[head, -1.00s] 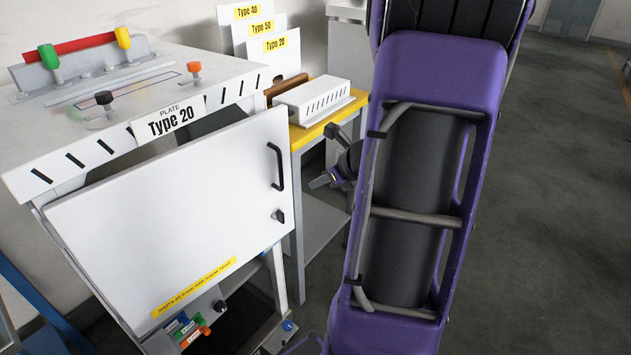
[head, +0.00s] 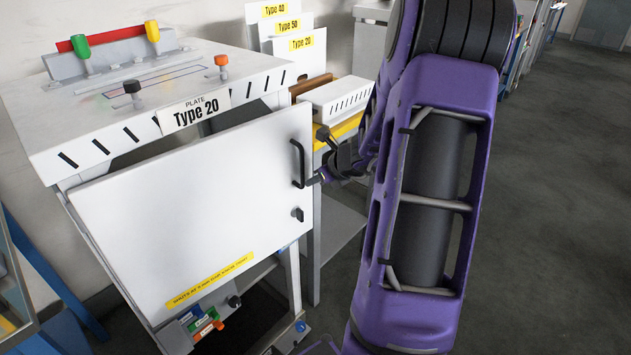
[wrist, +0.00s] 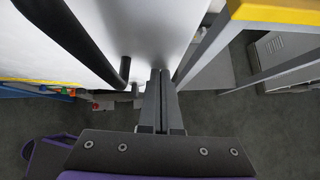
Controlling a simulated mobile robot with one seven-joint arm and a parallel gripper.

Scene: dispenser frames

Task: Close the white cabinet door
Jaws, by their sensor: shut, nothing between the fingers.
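The white cabinet door (head: 200,210) stands ajar at the front of the white cabinet, with a dark gap along its top. My gripper (head: 316,180) is at the door's right edge, close to the handle, partly hidden by the arm. In the wrist view the fingers (wrist: 157,75) are shut with nothing between them, and their tips are at the white door's edge. I cannot tell whether they touch it. The handle (wrist: 65,30) is left of the fingers there.
A yellow-edged table (head: 345,130) with a white slotted box (head: 340,98) stands right behind the door. Type-labelled plates (head: 300,60) lean at the wall. A blue frame (head: 50,275) is at left. Open grey floor (head: 560,200) lies to the right.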

